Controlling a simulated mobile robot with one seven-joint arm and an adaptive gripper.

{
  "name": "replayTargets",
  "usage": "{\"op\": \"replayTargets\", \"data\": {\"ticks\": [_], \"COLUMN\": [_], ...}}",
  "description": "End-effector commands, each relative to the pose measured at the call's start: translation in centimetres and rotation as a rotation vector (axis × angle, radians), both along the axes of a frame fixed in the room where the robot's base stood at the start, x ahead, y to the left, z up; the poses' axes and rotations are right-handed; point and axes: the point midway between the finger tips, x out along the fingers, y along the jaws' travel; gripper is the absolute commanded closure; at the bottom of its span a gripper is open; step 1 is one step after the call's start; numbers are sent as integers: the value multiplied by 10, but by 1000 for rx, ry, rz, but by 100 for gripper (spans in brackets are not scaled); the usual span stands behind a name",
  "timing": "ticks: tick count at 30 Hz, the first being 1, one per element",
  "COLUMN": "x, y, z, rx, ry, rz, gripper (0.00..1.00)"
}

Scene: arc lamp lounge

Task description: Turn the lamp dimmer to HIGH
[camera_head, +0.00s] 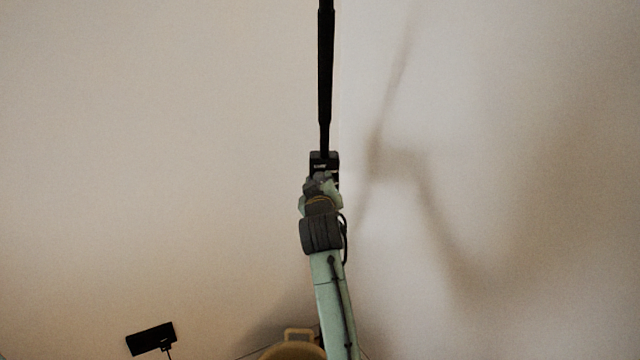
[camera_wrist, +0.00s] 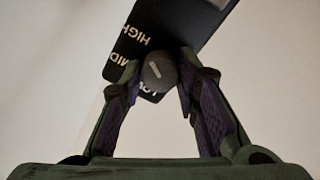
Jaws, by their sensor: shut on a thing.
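The lamp dimmer is a black plate (camera_wrist: 178,22) with white words HIGH, MID and LOW; LOW is partly covered. Its round dark grey knob (camera_wrist: 158,72) has a short pale line slanting up and left, roughly toward HIGH; I cannot tell which end is the pointer. My gripper (camera_wrist: 160,78) is shut on the knob, a finger on either side. In the head view my gripper (camera_head: 322,178) meets the small black dimmer box (camera_head: 324,158), which hides the knob from that side.
A thin black lamp pole (camera_head: 325,70) rises above the dimmer box. Pale walls meet behind it. A black panel on a thin stand (camera_head: 151,338) is at the lower left. A tan chair or basket-like thing (camera_head: 293,349) shows at the bottom, partly cut off.

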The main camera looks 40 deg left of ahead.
Motion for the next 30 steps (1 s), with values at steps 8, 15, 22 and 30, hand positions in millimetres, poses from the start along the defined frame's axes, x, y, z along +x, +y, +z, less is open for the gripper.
{"op": "replayTargets", "data": {"ticks": [8, 15, 22, 30], "x": [0, 0, -8, -50], "y": [0, 0, -6, -39], "z": [-2, -1, 0, 0], "rx": [-1, -1, -1, 0], "ry": [3, 1, -1, 0], "rz": [0, 0, 0, 0], "gripper": [54, 51, 51, 51]}}
